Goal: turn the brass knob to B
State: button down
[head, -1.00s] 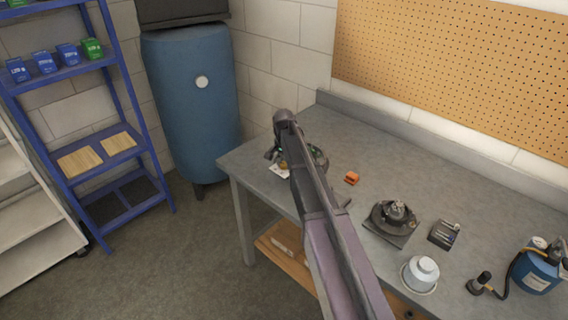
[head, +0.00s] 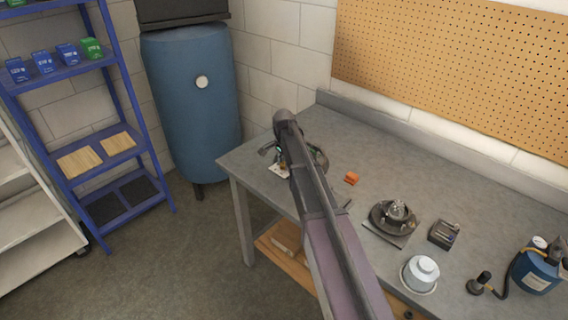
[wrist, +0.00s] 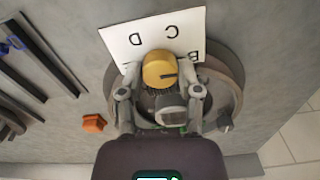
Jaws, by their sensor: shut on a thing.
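The brass knob (wrist: 158,70) is in the upper middle of the wrist view, with a dark pointer line running from its middle toward the right. Behind it a white card (wrist: 118,38) shows the letters C and D upside down, and a B (wrist: 194,57) partly covered at the right. The pointer's direction is a little below the visible B. My gripper (wrist: 160,82) is shut on the knob, one finger on each side. In the head view my arm hides most of my gripper and the knob; a bit of the card (head: 277,171) shows.
An orange block (wrist: 94,123) lies beside my gripper on the grey bench (head: 345,130). Farther right stand a dark round fixture (head: 394,216), a small dark box (head: 443,233), a white cup-like piece (head: 420,272) and a blue canister (head: 535,270).

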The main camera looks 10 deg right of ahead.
jog(key=shift+c, duration=1.5)
grip_release()
jog(key=shift+n, duration=0.4)
